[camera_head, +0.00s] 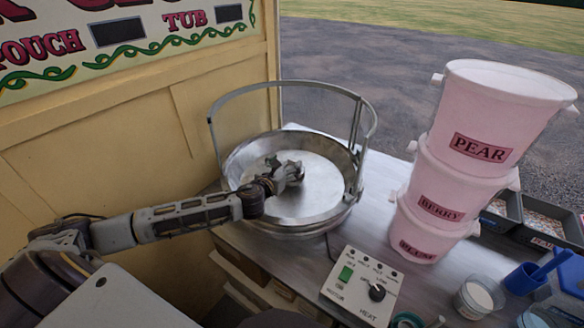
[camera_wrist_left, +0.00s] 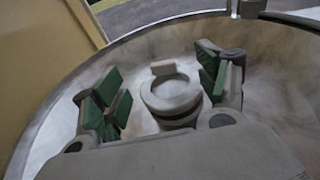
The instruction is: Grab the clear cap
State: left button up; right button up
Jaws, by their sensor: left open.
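A pale, see-through-looking round cap (camera_wrist_left: 172,97) with a small tab on its far rim sits over the middle of the metal pan in the left wrist view. My left gripper (camera_wrist_left: 162,84) is open, its green-padded fingers on either side of the cap, with gaps showing. In the head view the left gripper (camera_head: 291,172) is low over the middle of the wide metal bowl (camera_head: 325,208). There the gripper hides the cap, and I cannot make it out. My right gripper is not in view.
A metal hoop guard (camera_head: 364,112) rises around the bowl. A heat control box (camera_head: 362,287) stands in front. Stacked pink tubs (camera_head: 487,143), dark trays and a blue scoop (camera_head: 538,272) are to the right. A yellow panel (camera_head: 215,95) closes off the left.

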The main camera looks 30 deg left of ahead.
aim_at(291, 162)
pick_arm(q)
jog(key=shift+w, duration=0.1)
dwell(0.3)
jog(key=shift+w+d+f, duration=0.1)
jog(key=shift+w+f, duration=0.15)
jog(key=shift+w, duration=0.45)
jog(key=shift+w+f, duration=0.25)
jog(key=shift+w, duration=0.4)
jog(key=shift+w+f, duration=0.2)
jog(key=shift+w, duration=0.85)
